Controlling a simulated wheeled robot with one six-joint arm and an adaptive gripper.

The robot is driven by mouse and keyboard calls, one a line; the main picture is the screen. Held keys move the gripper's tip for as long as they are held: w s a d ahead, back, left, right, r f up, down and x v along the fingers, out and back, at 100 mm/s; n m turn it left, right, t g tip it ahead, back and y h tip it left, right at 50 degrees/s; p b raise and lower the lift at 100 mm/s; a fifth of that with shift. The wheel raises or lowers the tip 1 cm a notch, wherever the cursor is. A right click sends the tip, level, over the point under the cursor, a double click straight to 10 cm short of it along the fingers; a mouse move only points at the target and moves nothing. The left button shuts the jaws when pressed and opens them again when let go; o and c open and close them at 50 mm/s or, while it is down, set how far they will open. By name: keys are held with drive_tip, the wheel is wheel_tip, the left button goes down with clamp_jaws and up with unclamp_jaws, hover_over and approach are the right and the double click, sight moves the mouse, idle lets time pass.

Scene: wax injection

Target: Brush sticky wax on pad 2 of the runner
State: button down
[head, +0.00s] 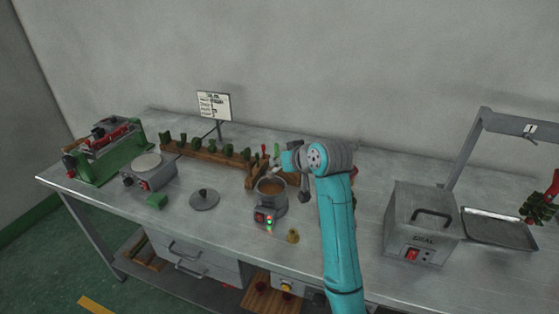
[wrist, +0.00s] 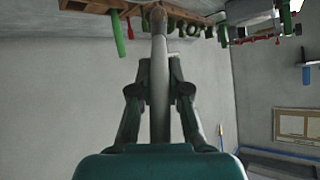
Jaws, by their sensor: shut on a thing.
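My gripper (wrist: 160,78) is shut on a slender grey-beige handle (wrist: 159,48), which looks like the brush. Its far end points toward the top of the wrist view, and I cannot make out bristles. In the head view my arm's end is just right of and above a small pot of brown wax (head: 271,186). My fingers are mostly hidden there by the wrist.
A dark lid (head: 204,199) and a green block (head: 157,202) lie left of the pot, with a small brass-coloured piece (head: 292,236) in front. A green machine (head: 103,153) stands far left. A grey heated box (head: 422,222) and a tray (head: 500,230) stand right.

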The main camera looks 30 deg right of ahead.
drive_tip(key=shift+f, duration=2.75)
drive_tip(key=shift+f, duration=0.7)
drive_tip(key=shift+r, duration=0.1)
drive_tip(key=shift+r, duration=3.4)
